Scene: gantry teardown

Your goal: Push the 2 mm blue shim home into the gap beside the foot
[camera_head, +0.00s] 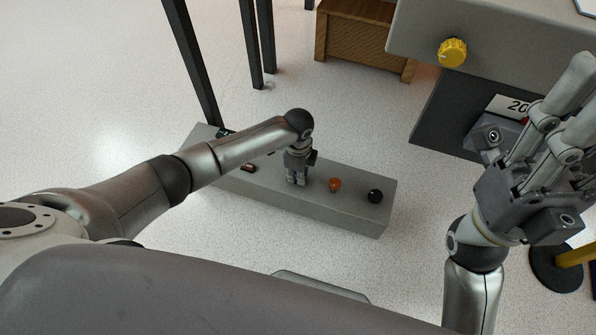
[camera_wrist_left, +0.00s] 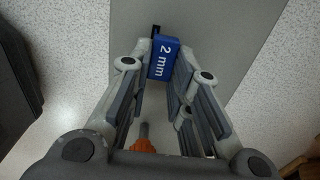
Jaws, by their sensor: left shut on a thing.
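My left gripper (camera_head: 297,180) points down over the long grey block on the floor. In the left wrist view it is shut on a blue shim (camera_wrist_left: 163,58) marked "2 mm", held between the fingertips. A little blue also shows between the fingers in the head view. A small black part (camera_wrist_left: 155,31) shows at the shim's far end; I cannot tell whether they touch. The foot and its gap cannot be made out clearly. My right gripper (camera_head: 585,98) is raised at the right, with its fingers apart and nothing visible between them.
The grey block (camera_head: 345,210) carries an orange knob (camera_head: 335,184) and a black knob (camera_head: 375,196) right of my left gripper. Dark posts (camera_head: 193,60) stand behind. A grey cabinet with a yellow knob (camera_head: 453,53) is at upper right.

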